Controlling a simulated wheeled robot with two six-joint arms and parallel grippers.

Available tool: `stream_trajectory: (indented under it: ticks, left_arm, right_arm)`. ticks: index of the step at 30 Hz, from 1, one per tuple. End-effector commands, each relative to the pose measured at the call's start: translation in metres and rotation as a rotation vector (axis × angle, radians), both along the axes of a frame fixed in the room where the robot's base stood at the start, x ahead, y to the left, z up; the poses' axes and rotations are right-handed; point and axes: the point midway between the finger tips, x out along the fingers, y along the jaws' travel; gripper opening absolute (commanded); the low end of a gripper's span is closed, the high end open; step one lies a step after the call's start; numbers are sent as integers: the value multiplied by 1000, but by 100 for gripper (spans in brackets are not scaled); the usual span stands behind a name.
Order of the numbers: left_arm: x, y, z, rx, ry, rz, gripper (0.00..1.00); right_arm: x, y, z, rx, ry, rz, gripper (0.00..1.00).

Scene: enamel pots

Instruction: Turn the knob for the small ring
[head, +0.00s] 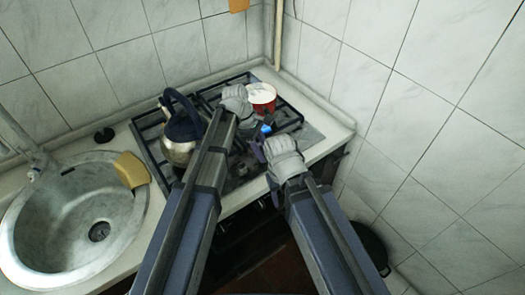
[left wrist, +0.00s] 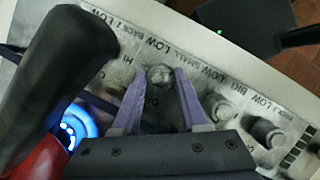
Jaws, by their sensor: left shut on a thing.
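In the left wrist view, my left gripper (left wrist: 163,78) is shut on a round grey knob (left wrist: 160,75) on the control panel (left wrist: 225,75), with one purple finger on each side. The panel lettering by this knob reads SMALL, with HI and LOW marks. A ring of blue flame (left wrist: 68,128) burns at the left of that view. In the head view the blue glow (head: 266,129) shows on the stove (head: 313,133), near my wrists. My right wrist (head: 284,158) is over the stove's front right; I cannot make out its jaws clearly.
A red pot (head: 262,92) stands at the stove's back right. A dark handle (left wrist: 62,75) is close to my left gripper. A kettle (head: 181,138) stands on the left. Further knobs (left wrist: 217,107) are on the panel. A sink (head: 75,225) is at the left.

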Motion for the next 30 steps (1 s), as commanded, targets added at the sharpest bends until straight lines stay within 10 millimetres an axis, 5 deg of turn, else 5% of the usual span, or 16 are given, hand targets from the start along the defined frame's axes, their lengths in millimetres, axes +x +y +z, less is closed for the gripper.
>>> stream_trajectory:
  ticks: [12, 29, 30]
  left_arm:
    - [2, -1, 0, 1, -1, -178, 0]
    - [1, 0, 0, 1, 0, -203, 0]
    - [1, 0, 0, 1, 0, -203, 46]
  right_arm:
    - [0, 0, 0, 0, 0, 0, 50]
    - [0, 0, 0, 0, 0, 0, 50]
    - [0, 0, 0, 0, 0, 0, 50]
